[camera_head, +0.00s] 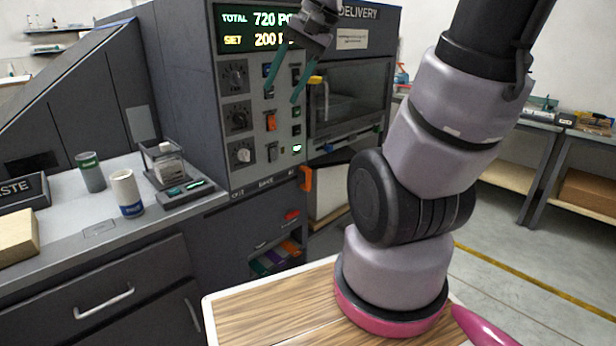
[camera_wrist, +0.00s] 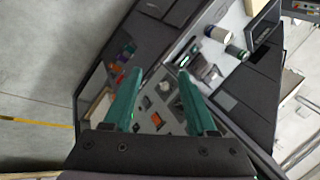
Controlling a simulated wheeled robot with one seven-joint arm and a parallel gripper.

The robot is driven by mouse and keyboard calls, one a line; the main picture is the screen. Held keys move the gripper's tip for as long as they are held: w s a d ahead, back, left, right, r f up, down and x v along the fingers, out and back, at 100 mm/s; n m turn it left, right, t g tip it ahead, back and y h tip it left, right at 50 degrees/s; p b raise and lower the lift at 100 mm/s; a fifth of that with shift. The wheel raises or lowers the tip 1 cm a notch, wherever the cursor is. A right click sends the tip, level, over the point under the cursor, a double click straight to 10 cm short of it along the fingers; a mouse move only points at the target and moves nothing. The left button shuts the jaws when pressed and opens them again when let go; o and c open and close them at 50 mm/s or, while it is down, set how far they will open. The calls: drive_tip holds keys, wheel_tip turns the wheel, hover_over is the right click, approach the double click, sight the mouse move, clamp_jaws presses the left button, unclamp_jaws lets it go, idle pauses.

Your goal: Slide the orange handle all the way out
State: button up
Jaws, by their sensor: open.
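The orange handle (camera_head: 305,179) is a small upright bracket on the front of the grey machine (camera_head: 205,110), below the window and right of the knob panel. My gripper (camera_head: 281,98) hangs in front of the knob and switch panel, above and left of the handle and apart from it. Its two teal fingers are spread, with nothing between them. In the wrist view the open fingers (camera_wrist: 159,72) point toward the machine, which looks turned. Small orange spots show left of the fingers there, but I cannot tell which is the handle.
An orange switch (camera_head: 271,121) sits on the panel. A lower slot holds several coloured pieces (camera_head: 277,257). A yellow tab (camera_head: 314,79) is by the window. Two canisters (camera_head: 127,193) and a small scale (camera_head: 165,165) stand on the left counter. Open floor (camera_head: 520,260) lies right.

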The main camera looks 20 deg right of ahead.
drive_tip(key=w+d+f+m+t+y, duration=0.1)
drive_tip(key=w+d+f+m+y, duration=0.3)
drive_tip(key=w+f, duration=0.55)
drive_tip(key=w+d+f+m+t+y, duration=0.15)
drive_tip(key=w+f+m+y, duration=0.45)
drive_tip(key=w, duration=0.6)
drive_tip(key=m+t+h, duration=0.8)
drive_tip(key=m+t, duration=0.3)
drive_tip(key=m, duration=0.5)
approach(310, 175)
drive_tip(key=x, duration=1.1)
drive_tip(key=shift+d+f, duration=0.1)
drive_tip(key=shift+f, duration=0.05)
clamp_jaws()
